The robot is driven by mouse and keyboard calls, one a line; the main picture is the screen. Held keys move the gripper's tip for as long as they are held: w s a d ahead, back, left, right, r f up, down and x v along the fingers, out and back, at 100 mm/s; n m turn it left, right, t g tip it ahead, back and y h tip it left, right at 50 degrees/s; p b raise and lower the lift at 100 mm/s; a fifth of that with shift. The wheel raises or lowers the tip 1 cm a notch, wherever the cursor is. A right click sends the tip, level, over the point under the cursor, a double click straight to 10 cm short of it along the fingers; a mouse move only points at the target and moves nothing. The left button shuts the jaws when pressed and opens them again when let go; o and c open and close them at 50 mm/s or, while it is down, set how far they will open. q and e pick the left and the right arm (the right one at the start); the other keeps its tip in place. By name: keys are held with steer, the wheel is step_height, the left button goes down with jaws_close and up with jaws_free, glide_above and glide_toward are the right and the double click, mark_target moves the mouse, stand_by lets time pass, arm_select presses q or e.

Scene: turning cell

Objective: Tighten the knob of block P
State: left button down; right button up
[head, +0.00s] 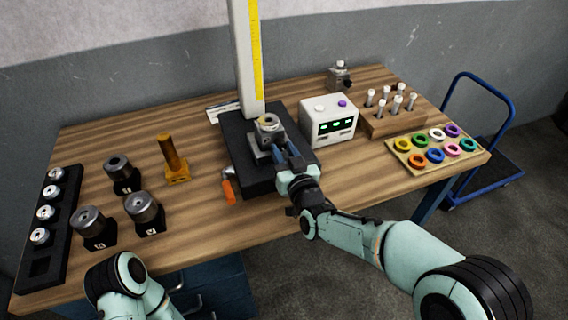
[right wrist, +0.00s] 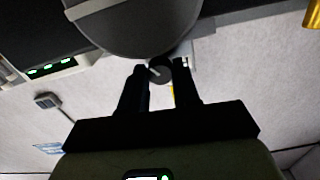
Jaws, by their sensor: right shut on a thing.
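A grey metal block (head: 262,143) with a round part on top stands on the black plate (head: 236,140) at the foot of the tall column; I cannot read a letter on it. My right gripper (head: 283,150) reaches in from its near right side. In the right wrist view the fingers (right wrist: 161,82) are shut on a small dark round knob (right wrist: 160,70), just below a large grey round body (right wrist: 140,25). The gripper hides part of the block in the head view. My left gripper is out of view; only part of its arm shows at bottom left.
A tall white column (head: 245,60) with a yellow scale rises behind the block. A white box with green displays (head: 328,121) stands close to its right. Three black blocks with grey cylinders (head: 147,212) and a yellow stand (head: 176,170) are left. An orange-handled item (head: 229,190) lies near the plate.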

steer(key=shift+f+m+b, duration=0.1)
steer(key=shift+m+b, duration=0.55)
steer(key=shift+m, duration=0.25)
steer(key=o, duration=0.8)
steer(key=shift+c, duration=0.2)
steer(key=v, duration=1.3)
steer(key=shift+s+b, duration=0.2)
steer(key=shift+b, duration=0.1)
